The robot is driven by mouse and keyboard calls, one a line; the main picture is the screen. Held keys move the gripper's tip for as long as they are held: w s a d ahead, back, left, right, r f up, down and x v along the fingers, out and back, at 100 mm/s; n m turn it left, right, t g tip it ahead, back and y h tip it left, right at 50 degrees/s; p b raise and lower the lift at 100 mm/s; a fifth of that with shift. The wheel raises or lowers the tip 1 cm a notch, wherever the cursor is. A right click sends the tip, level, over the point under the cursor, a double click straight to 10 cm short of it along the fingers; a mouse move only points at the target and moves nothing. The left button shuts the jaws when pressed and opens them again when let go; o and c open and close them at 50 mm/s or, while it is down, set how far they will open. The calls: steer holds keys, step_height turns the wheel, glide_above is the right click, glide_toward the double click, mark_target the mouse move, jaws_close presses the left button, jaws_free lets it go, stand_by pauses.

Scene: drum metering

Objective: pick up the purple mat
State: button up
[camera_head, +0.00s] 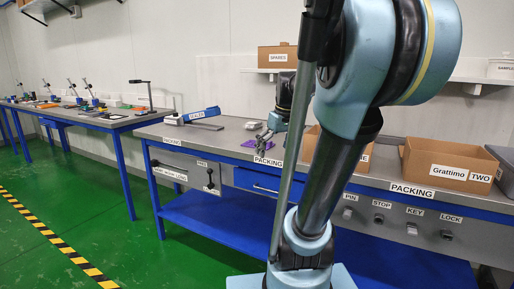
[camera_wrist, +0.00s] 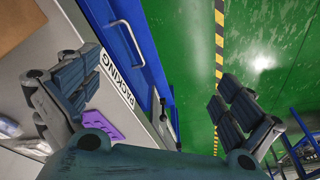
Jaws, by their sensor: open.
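The purple mat (camera_wrist: 103,126) lies flat on the grey bench top near its labelled front edge, with a small dark cutout or mark on it. My gripper's finger hides part of it in the wrist view. In the head view a little of the mat (camera_head: 250,144) shows beside my gripper (camera_head: 264,139). My gripper is open and empty; in the wrist view its fingers (camera_wrist: 158,95) are spread wide, one over the bench and the other over the floor side. From the views I cannot tell the exact height of the gripper above the mat.
The packing bench (camera_head: 225,138) has a blue drawer and knobs on its front. An open carton (camera_head: 440,168) marked Grattimo TWO stands on the right; another is partly hidden behind my arm. A sealer (camera_head: 200,114) stands at the left. A second bench (camera_head: 120,122) is farther left.

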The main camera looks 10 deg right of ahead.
steer(key=w+d+r+n+y, duration=0.15)
steer(key=w+r, duration=0.25)
steer(key=w, duration=0.4)
steer(key=w+d+r+n, duration=0.1)
steer(key=w+r+n, duration=0.15)
steer(key=w, duration=0.55)
steer(key=w+d+r+n+y, duration=0.1)
steer(key=w+d+r+n, duration=0.1)
steer(key=w+r, duration=0.45)
steer(key=shift+h, duration=0.25)
steer(key=x, duration=0.6)
steer(key=w+x, duration=0.1)
steer(key=x, duration=0.5)
steer(key=w+x, duration=0.1)
steer(key=x, duration=0.6)
steer(key=shift+d, duration=0.1)
steer(key=shift+r, duration=0.1)
steer(key=c, duration=1.2)
